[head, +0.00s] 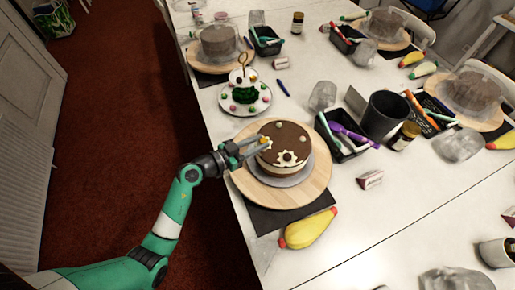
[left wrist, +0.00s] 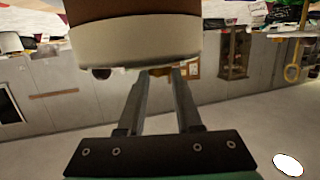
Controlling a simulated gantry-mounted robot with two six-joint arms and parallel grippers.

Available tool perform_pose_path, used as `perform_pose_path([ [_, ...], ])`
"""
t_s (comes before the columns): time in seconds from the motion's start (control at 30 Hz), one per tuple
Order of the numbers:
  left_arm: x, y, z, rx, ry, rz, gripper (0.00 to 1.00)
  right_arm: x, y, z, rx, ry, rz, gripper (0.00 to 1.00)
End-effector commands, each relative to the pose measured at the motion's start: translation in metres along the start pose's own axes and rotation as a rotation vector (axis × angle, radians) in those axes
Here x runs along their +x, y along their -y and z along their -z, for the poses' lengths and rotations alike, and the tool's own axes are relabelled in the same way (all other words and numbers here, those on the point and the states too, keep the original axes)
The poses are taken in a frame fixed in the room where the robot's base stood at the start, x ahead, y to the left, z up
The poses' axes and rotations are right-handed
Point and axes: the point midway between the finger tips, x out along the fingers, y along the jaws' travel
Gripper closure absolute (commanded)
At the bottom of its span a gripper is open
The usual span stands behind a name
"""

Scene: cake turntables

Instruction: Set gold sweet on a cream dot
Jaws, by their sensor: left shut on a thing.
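The chocolate-topped cake (head: 284,136) stands on a grey board on the round wooden turntable (head: 309,190) in the head view. A cream star-shaped decoration (head: 290,158) is at its near edge, and a pale cream dot (head: 303,139) shows on its right. My left gripper (head: 262,143) is at the cake's left edge, its fingers shut on a small gold sweet (head: 264,139). Whether the sweet touches the cake cannot be told. In the left wrist view the fingers (left wrist: 160,75) point toward the cake's pale side (left wrist: 135,42); the sweet is hard to make out there. My right gripper is not in view.
A tiered stand (head: 244,108) with coloured sweets is behind the cake. A black tray (head: 342,146) of purple tools and a dark cup (head: 385,114) stand to the right. A yellow piping bag (head: 308,229) lies in front.

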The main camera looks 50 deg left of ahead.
Motion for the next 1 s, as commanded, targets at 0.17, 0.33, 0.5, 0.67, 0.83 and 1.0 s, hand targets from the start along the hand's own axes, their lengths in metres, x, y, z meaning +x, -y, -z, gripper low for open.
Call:
perform_pose_path([
  [0.17,0.000,0.000,-0.001,0.000,0.000,0.000,1.00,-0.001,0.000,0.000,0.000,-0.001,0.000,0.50],
  [0.33,0.000,0.000,-0.003,-0.002,0.000,-0.001,0.65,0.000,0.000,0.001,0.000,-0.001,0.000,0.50],
  [0.5,0.000,0.000,-0.002,-0.001,0.000,0.000,0.37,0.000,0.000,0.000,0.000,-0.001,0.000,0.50],
  [0.67,0.000,0.000,-0.002,0.000,-0.001,0.000,0.37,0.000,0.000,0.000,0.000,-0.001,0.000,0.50],
  [0.83,-0.001,0.000,0.000,0.002,-0.001,0.001,0.37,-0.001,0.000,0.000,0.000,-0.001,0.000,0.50],
  [1.0,-0.029,0.001,0.004,-0.004,0.002,0.004,0.37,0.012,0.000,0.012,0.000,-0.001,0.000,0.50],
])
